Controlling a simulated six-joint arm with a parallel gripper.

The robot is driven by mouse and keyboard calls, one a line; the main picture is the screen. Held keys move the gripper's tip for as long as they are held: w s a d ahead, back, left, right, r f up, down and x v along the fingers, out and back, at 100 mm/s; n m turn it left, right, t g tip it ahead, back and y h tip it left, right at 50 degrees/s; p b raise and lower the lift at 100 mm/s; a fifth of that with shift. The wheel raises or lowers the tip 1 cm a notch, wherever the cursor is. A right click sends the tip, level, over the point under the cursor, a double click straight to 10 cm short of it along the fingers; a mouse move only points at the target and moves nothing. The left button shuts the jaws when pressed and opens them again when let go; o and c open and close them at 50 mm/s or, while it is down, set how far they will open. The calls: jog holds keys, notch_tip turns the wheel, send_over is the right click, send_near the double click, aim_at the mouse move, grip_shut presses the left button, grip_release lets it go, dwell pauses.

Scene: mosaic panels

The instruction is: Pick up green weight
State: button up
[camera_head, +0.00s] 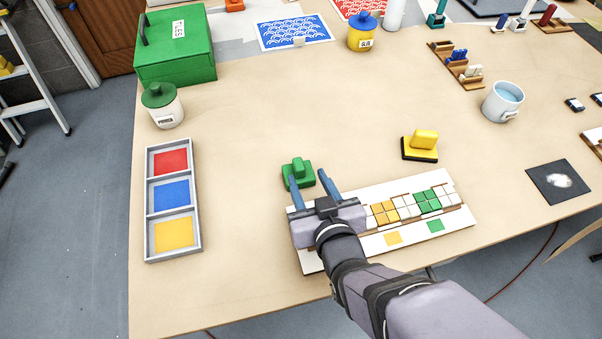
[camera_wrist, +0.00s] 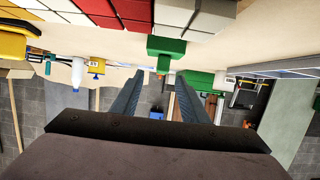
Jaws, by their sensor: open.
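The green weight (camera_head: 298,170) is a small green block with a raised grip. It stands on the table just beyond the mosaic panel (camera_head: 372,244). My gripper (camera_head: 308,176) is open, its two blue-grey fingers pointing toward the weight from the panel's left end. The left finger overlaps the weight's near side in the head view; whether they touch cannot be told. In the wrist view, which looks upside down, the weight (camera_wrist: 166,46) shows ahead of the fingertips (camera_wrist: 159,76), with nothing held between them.
A yellow weight (camera_head: 421,148) with a dark base stands right of the green one. A grey tray (camera_head: 149,225) with red, blue and yellow squares lies left. A green box (camera_head: 178,70) and a green-lidded jar (camera_head: 164,110) stand farther back. The table's middle is clear.

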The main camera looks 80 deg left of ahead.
aim_at(298, 162)
jog(key=shift+s+r+p+x, duration=0.15)
jog(key=shift+p+x, duration=0.5)
jog(key=shift+x, duration=0.85)
jog(key=shift+s+r+p+x, duration=0.1)
jog(key=shift+p+x, duration=0.5)
jog(key=shift+x, duration=0.9)
jog(key=shift+a+f, duration=0.3)
jog(key=shift+a, duration=0.4)
grip_shut()
jog(key=shift+a+r, duration=0.1)
jog(key=shift+r, duration=0.05)
